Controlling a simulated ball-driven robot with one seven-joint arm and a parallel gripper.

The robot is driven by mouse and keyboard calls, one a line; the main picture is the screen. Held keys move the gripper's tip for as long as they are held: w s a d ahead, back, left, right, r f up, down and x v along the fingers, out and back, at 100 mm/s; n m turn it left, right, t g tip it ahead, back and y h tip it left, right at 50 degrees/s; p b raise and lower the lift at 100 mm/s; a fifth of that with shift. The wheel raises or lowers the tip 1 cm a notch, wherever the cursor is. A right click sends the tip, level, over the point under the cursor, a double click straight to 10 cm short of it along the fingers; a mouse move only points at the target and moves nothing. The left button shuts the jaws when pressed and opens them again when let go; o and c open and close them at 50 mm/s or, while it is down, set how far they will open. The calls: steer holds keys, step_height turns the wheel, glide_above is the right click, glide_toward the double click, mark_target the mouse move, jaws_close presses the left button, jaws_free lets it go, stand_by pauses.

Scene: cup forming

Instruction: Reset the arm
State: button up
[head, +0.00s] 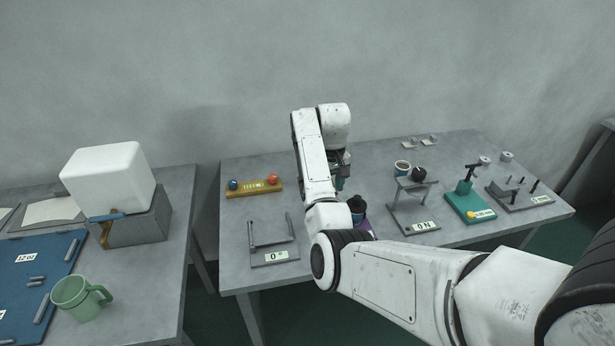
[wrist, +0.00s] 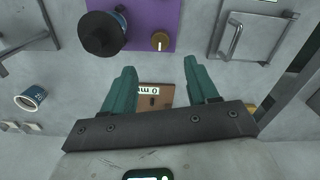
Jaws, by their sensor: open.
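My white arm reaches across the grey table (head: 330,268) in the head view. My gripper is mostly hidden behind the arm there. In the wrist view my gripper (wrist: 162,78) shows two green fingers spread apart with nothing between them. Beyond the fingers is a small brown piece (wrist: 152,97) with a white label. A purple plate (wrist: 150,20) with a brass knob (wrist: 159,41) and a dark rounded cap (wrist: 102,33) lies ahead of the fingers. I cannot tell the height of the fingers above the table.
A yellow block with two balls (head: 254,188) stands back left. A metal frame fixture (head: 274,256) is front left. Right of my arm are a cup (head: 402,167), an "ON" fixture (head: 414,221), a teal stand (head: 470,207) and a pegged plate (head: 520,197). A green mug (head: 76,298) stands on the left table.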

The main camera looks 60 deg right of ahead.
steer(key=s+a+f+n+h, duration=0.1)
steer(key=s+a+f+n, duration=0.15)
steer(key=a+f, duration=0.45)
steer(key=s+a+f+n+h, duration=0.1)
steer(key=s+a+f, duration=0.2)
steer(key=a, duration=0.8)
steer(key=s+a+n+y, duration=0.1)
steer(key=s+a, duration=0.5)
steer(key=a, duration=0.2)
steer(key=s+a+n+t, duration=0.1)
steer(key=s+a+n, duration=0.1)
steer(key=s+a, duration=0.4)
steer(key=a, duration=0.3)
steer(key=shift+a+y, duration=0.25)
steer(key=shift+y, duration=0.15)
steer(key=shift+c, duration=0.3)
